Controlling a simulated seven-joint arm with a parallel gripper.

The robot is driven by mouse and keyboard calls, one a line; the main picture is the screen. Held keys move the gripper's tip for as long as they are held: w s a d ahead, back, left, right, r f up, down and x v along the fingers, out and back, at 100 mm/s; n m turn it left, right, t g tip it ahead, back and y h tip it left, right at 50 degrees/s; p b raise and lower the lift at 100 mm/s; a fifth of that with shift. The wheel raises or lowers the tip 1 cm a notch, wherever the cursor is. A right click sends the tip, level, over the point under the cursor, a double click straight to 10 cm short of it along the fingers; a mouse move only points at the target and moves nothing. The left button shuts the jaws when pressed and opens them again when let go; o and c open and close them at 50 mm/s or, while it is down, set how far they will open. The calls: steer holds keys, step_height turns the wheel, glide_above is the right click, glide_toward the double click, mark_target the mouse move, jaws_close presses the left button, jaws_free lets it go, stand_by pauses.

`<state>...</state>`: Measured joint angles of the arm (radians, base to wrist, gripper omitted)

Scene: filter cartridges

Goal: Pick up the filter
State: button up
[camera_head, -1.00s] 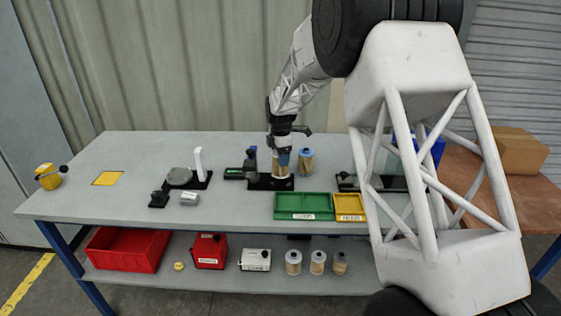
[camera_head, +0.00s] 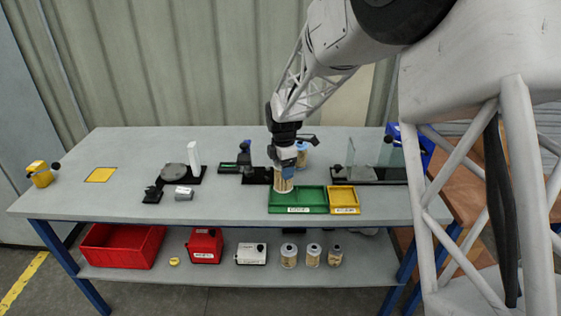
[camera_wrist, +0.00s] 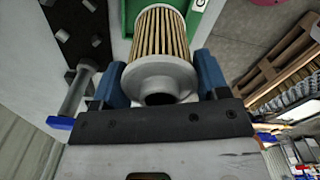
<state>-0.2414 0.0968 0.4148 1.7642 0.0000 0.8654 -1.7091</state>
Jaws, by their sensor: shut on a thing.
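My gripper (camera_head: 285,160) is shut on a filter (camera_head: 283,180), a pleated tan cartridge with a pale end cap. In the wrist view the filter (camera_wrist: 160,50) sits between the two blue fingers (camera_wrist: 161,82), its grey cap and dark hole toward the camera. In the head view it hangs upright under my gripper at the left end of the green tray (camera_head: 312,201). I cannot tell whether its lower end touches the tray. A second filter (camera_head: 301,156) with a blue top stands behind my gripper, partly hidden.
A yellow tray (camera_head: 344,200) adjoins the green one. A black fixture (camera_head: 257,175) stands to the left, a clear-panelled stand (camera_head: 375,170) to the right. Several filters (camera_head: 313,256), a red bin (camera_head: 123,247) and a red box (camera_head: 205,246) are on the lower shelf. The left tabletop has free room.

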steer(key=shift+s+d, duration=0.25)
steer(key=shift+s, duration=0.8)
steer(key=w+d+m, duration=0.1)
steer(key=w+d, duration=0.2)
steer(key=d, duration=0.6)
steer(key=shift+d, duration=0.3)
steer(key=shift+f, duration=0.25)
steer(key=shift+f, duration=1.55)
steer(key=shift+f, duration=0.55)
stand_by(1.4)
